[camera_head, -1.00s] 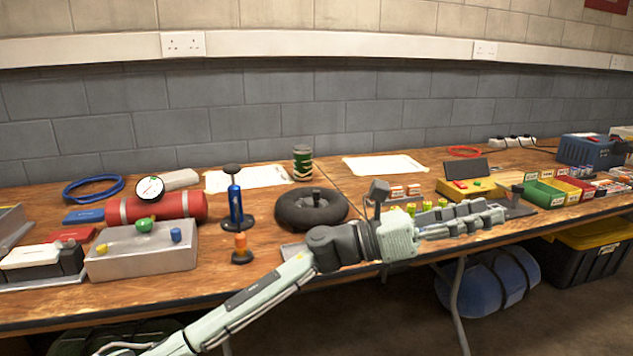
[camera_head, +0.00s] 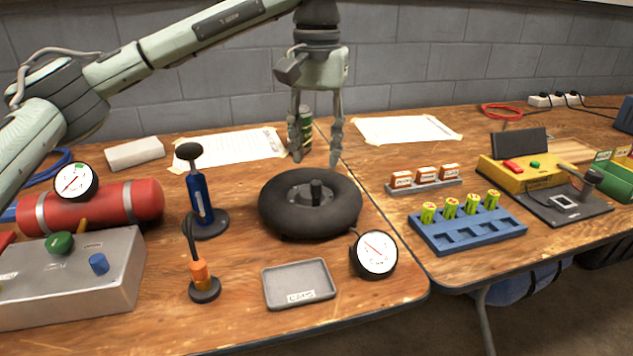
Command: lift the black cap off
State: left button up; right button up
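The black cap (camera_head: 316,187) stands upright on the hub of the small black tyre (camera_head: 282,213), which lies flat on the wooden bench. The cap hides whatever is under it. My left gripper (camera_head: 316,160) points down above the tyre, fingers apart and empty. Its fingertips show just above and behind the cap in the picture, apart from it. A grey tray (camera_head: 300,304) labelled CAPS lies empty in front of the tyre. My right gripper is not in view.
A blue battery rack (camera_head: 470,235) is further right.

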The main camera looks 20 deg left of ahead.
aim_at(316, 183)
pick_arm(q)
jog(key=f, duration=0.5)
jog(key=shift+s+f, duration=0.2)
jog(key=shift+f, duration=0.15)
jog(key=c, duration=0.8)
